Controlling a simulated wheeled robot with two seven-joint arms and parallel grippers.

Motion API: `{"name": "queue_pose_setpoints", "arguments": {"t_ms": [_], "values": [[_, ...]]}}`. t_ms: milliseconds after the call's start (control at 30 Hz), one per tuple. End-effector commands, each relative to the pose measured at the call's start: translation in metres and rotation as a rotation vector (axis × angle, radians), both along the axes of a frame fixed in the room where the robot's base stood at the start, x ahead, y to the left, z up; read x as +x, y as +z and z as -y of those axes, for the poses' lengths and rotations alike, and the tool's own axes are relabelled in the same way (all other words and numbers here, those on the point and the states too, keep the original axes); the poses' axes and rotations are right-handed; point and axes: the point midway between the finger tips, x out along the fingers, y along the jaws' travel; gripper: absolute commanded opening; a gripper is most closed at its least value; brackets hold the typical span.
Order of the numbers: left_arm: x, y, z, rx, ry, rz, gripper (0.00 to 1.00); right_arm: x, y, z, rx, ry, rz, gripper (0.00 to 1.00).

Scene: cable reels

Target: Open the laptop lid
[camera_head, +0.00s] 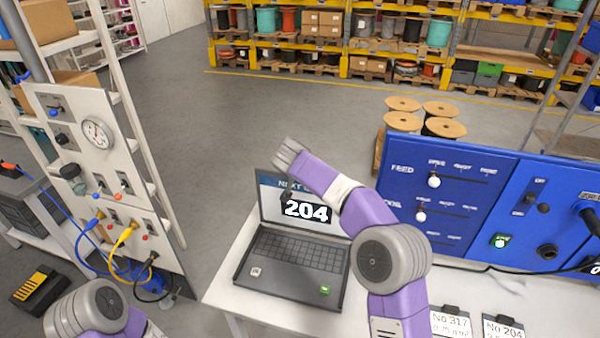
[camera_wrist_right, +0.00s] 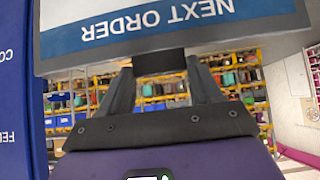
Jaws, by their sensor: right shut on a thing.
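The laptop (camera_head: 291,262) stands on the white table with its lid raised. Its keyboard shows, and its lit screen (camera_head: 309,190) reads 204 under a blue header. My right gripper (camera_head: 287,194) is at the lid's upper part, and my right forearm covers part of the screen. In the right wrist view the fingers (camera_wrist_right: 160,64) are shut at the lid's top edge, and the screen (camera_wrist_right: 140,25) appears upside down with the words NEXT ORDER. My left arm shows at the lower left, but its gripper is out of view.
A blue control panel (camera_head: 470,200) with sliders stands right of the laptop. Label cards (camera_head: 452,322) lie at the table's front right. A white panel (camera_head: 95,160) with a gauge and cables stands at the left. Wooden reels (camera_head: 403,121) stand behind the table.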

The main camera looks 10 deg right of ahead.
Motion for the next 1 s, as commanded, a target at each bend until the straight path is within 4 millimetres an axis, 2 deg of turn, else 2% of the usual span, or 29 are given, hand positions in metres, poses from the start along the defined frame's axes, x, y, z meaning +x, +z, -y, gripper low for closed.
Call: {"name": "queue_pose_setpoints", "arguments": {"t_ms": [33,267,300,467,767,1000], "values": [[0.000,0.000,0.000,0.000,0.000,0.000,0.43,0.002,0.007,0.002,-0.004,-0.001,0.016,0.09],[0.000,0.000,0.000,0.000,0.000,0.000,0.43,0.002,0.008,0.002,-0.004,0.000,0.017,0.09],[0.000,0.000,0.000,0.000,0.000,0.000,0.43,0.002,0.008,0.002,-0.004,0.000,0.017,0.67],[0.000,0.000,0.000,0.000,0.000,0.000,0.43,0.001,0.005,0.001,-0.003,0.000,0.012,0.89],[0.000,0.000,0.000,0.000,0.000,0.000,0.43,-0.001,0.005,0.000,-0.002,0.001,0.008,0.89],[0.000,-0.002,0.000,0.000,0.000,0.000,0.43,-0.022,0.029,-0.011,-0.002,0.001,0.010,0.89]]}}
